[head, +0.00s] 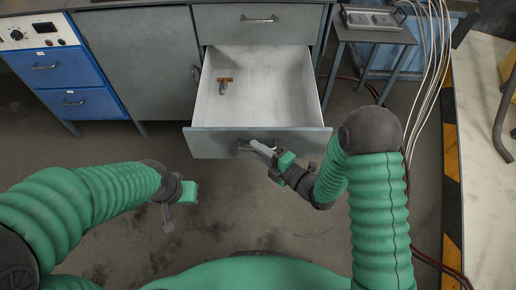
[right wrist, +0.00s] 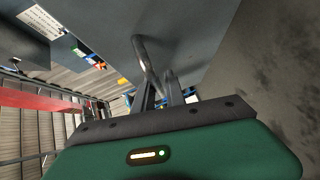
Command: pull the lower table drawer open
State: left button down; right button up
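The lower table drawer (head: 259,143) is pulled well out in the head view, and its pale inside shows. My right gripper (head: 262,148) is at the handle (head: 245,146) on the drawer's front. In the right wrist view its fingers (right wrist: 160,92) reach the metal handle (right wrist: 146,55), with the bar between them, and look closed on it. My left gripper (head: 178,207) hangs over bare floor, left of the drawer and away from it. Its finger opening is not clear.
The upper drawer (head: 259,19) is shut above the open one. A grey cabinet door (head: 140,60) and blue drawers (head: 62,75) stand left. A small side table (head: 375,32) and hanging cables are at right. The floor (head: 240,215) in front is clear.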

jog(key=o, duration=0.3)
jog(key=shift+w, duration=0.1)
jog(key=p+v, duration=0.3)
jog(key=v, duration=1.4)
jog(key=shift+w+a, duration=0.1)
